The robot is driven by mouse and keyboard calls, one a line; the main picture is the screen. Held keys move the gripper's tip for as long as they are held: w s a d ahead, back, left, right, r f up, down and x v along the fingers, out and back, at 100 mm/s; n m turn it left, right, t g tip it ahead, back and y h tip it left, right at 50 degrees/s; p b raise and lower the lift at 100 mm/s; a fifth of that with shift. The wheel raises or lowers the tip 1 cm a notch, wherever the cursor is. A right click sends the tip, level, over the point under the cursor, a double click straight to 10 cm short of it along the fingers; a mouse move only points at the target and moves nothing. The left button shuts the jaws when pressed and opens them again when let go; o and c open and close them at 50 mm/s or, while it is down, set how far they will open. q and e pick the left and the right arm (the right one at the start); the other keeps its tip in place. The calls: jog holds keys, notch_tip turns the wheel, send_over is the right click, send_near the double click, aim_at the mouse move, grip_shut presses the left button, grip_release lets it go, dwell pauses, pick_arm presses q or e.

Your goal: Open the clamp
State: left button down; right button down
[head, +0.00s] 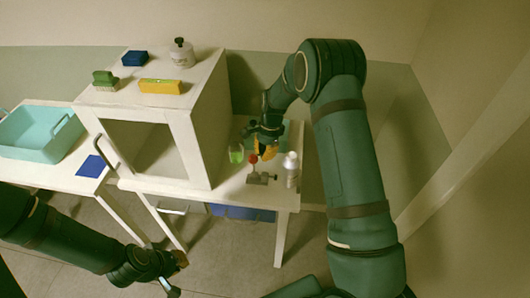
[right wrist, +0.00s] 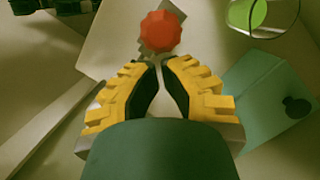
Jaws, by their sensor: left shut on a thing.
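The clamp (head: 262,179) is a small grey metal piece on the right part of the white table, with a red knob (head: 252,159) on top. In the right wrist view the red knob (right wrist: 162,31) lies just beyond the tips of my right gripper (right wrist: 160,66). Its yellow-padded fingers are close together with a narrow empty gap between the tips, and the knob is not between them. In the head view my right gripper (head: 265,150) is just above and behind the clamp. My left gripper (head: 178,262) is low at the left, shut on a pale thing (head: 172,290) I cannot identify.
A glass with green content (head: 236,154) stands left of the clamp, and a white bottle (head: 291,169) right of it. A white cabinet (head: 205,125) rises to the left, with a sponge (head: 160,86) and other items on top. A teal basin (head: 35,135) stands far left.

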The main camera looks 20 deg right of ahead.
jog(key=shift+w+a+r+g+h+p, duration=0.15)
jog(key=shift+w+a+g+h+p, duration=0.05)
jog(key=shift+a+g+h+p, duration=0.15)
jog(key=shift+w+a+g+h, duration=0.2)
jog(key=shift+w+a+h, duration=0.25)
jog(key=shift+a, duration=0.25)
jog(key=shift+w+a+g+h, duration=0.25)
jog(key=shift+w+a+h, duration=0.15)
jog(key=shift+a, duration=0.35)
jog(key=shift+w+a+g+h, duration=0.2)
jog(key=shift+w+a+h, duration=0.25)
jog(key=shift+a, duration=0.25)
jog(key=shift+d, duration=0.1)
